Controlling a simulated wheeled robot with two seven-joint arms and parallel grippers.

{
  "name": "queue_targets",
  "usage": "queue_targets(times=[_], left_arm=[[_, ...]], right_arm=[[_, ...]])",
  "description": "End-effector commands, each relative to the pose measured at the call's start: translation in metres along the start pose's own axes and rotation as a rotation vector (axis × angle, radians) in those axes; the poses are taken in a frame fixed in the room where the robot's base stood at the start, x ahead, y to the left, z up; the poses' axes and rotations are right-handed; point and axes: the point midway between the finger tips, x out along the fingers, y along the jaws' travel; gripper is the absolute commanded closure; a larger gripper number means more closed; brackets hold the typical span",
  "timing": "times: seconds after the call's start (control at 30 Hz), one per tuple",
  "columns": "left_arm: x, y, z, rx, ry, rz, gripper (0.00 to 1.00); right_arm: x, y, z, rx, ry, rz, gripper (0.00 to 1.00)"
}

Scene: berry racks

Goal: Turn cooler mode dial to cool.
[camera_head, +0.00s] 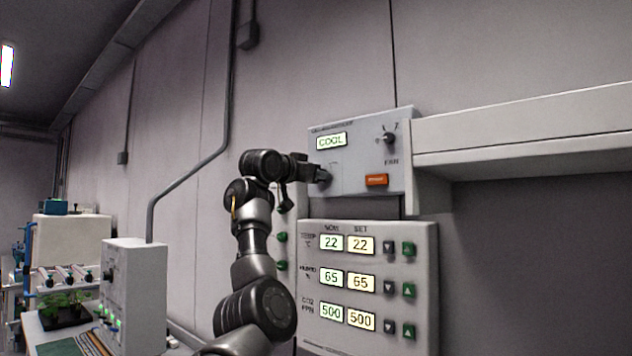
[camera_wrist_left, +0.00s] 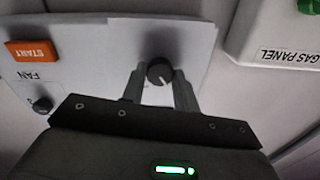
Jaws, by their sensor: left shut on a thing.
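The cooler panel (camera_head: 352,135) is a pale box on the wall. Its display (camera_head: 331,140) reads COOL. My left gripper (camera_head: 322,177) is at the panel's lower left, over the mode dial, which it mostly hides in the head view. In the left wrist view the mode dial (camera_wrist_left: 160,71) is a dark round knob with a pale pointer line. The fingers of my left gripper (camera_wrist_left: 160,82) are on either side of it, shut on it. My right gripper is not in view.
The cooler panel also has a fan dial (camera_head: 388,138) and an orange START button (camera_head: 376,180). Below is a climate panel (camera_head: 420,280) with lit readouts and arrow buttons. A white shelf (camera_head: 520,130) juts out to the right. A gas panel (camera_wrist_left: 275,35) shows in the left wrist view.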

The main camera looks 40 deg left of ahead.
Motion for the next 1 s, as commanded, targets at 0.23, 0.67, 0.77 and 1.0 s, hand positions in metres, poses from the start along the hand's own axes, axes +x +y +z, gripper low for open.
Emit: queue_targets(times=[0.23,0.67,0.77,1.0], left_arm=[[0.0,0.001,0.001,-0.13,0.0,0.001,0.93],[0.0,0.0,-0.001,-0.205,0.002,0.0,0.93],[0.0,0.0,-0.001,-0.205,0.002,0.0,0.93],[0.0,0.0,-0.001,-0.204,0.003,0.0,0.65]], right_arm=[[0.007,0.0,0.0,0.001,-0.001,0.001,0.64],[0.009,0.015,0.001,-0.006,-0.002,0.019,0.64],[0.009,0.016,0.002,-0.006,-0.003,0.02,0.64],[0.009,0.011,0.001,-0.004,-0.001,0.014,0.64]])
